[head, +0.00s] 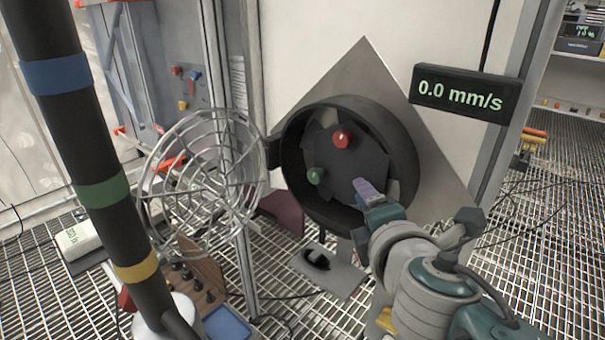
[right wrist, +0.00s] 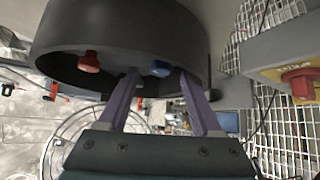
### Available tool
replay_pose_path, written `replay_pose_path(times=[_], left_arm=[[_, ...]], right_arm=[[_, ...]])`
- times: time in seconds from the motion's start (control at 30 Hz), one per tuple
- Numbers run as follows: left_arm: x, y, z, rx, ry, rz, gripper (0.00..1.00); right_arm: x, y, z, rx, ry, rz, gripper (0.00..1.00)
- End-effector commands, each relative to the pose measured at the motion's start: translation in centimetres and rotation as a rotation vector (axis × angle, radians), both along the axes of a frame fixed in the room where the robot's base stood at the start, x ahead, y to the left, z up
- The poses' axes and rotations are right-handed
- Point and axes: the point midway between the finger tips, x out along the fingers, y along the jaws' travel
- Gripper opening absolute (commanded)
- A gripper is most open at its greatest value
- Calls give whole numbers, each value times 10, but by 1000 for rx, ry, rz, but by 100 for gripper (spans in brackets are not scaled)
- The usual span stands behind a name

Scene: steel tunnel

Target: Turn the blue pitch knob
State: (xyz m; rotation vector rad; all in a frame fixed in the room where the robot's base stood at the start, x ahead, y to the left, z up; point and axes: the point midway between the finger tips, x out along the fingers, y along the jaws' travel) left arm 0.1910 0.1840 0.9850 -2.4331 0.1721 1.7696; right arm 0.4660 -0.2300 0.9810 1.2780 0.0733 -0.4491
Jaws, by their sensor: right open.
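The blue pitch knob (right wrist: 157,69) shows in the right wrist view, inside the rim of a dark round housing (right wrist: 120,35). In the head view the housing (head: 292,160) is mounted on a grey diamond-shaped plate, and the blue knob is hidden, apparently behind my right gripper. My right gripper (head: 367,190) is at the housing's lower right, its purple fingers pointing into it. In the right wrist view the gripper (right wrist: 160,88) is open, with the blue knob between the fingertips; contact cannot be told. My left gripper is out of view.
A red knob (head: 341,139) and a green knob (head: 316,176) sit in the same housing. A wire guard (head: 205,165) stands open at its left. A display (head: 462,95) reads 0.0 mm/s.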

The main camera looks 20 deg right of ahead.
Motion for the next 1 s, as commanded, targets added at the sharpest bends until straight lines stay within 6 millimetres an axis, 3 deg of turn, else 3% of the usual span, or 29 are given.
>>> replay_pose_path(times=[0.2, 0.4, 1.0], left_arm=[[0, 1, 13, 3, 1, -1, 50], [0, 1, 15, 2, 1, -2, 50], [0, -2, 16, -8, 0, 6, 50]], right_arm=[[-41, 12, 14, 1, 2, 0, 66], [-67, 21, 22, 0, 1, 0, 66], [-75, 23, 25, 0, 0, -1, 66]])
